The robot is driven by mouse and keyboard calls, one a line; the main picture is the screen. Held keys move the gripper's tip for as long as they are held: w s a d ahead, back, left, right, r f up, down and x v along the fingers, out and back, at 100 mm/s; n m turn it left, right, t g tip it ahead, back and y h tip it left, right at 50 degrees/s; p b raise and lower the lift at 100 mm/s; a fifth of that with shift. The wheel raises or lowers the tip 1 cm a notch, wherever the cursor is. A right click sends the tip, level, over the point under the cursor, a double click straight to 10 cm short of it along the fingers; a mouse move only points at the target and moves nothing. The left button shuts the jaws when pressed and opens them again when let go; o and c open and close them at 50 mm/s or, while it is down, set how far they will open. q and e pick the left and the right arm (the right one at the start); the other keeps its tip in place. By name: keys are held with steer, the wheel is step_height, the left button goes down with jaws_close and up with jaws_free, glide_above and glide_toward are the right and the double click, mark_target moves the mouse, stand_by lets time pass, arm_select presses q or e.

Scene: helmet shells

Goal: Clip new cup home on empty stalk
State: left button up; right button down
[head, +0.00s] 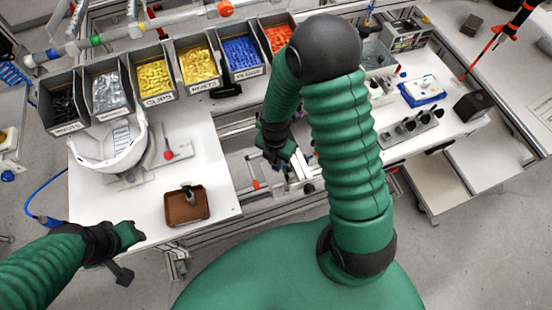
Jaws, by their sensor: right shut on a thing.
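A white helmet shell (112,150) lies at the left on the white table, below the parts bins. A grey strip and a red ball (168,155) are just to its right. I cannot make out which stalk is empty, or a cup on the shell. My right gripper (283,152) is low over the gap between the tables, far right of the shell. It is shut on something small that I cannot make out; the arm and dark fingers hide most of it. My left gripper (128,255) is at the table's front left edge, its fingers apart, with nothing seen between them.
A brown tray (174,217) with a small grey piece in it stands at the table's front. A row of labelled bins (168,96) lines the back. The right table (437,133) holds a grey holder (410,128) and a blue tray (420,97).

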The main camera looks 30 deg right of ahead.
steer(key=c, duration=1.5)
jaws_free()
steer(key=shift+a+f, duration=0.1)
steer(key=o, duration=0.3)
step_height(320, 180, up, 17)
steer(key=s+a+f+m+t+b, duration=0.1)
steer(key=s+a+f+m+b, duration=0.1)
steer(key=m, duration=0.9)
steer(key=s+a+f+m+t+b, duration=0.1)
steer(key=f+m, duration=0.4)
steer(key=m, duration=0.7)
steer(key=shift+s+a+t+b, duration=0.3)
steer(key=shift+s+a+b, duration=0.1)
steer(key=shift+s+a, duration=0.35)
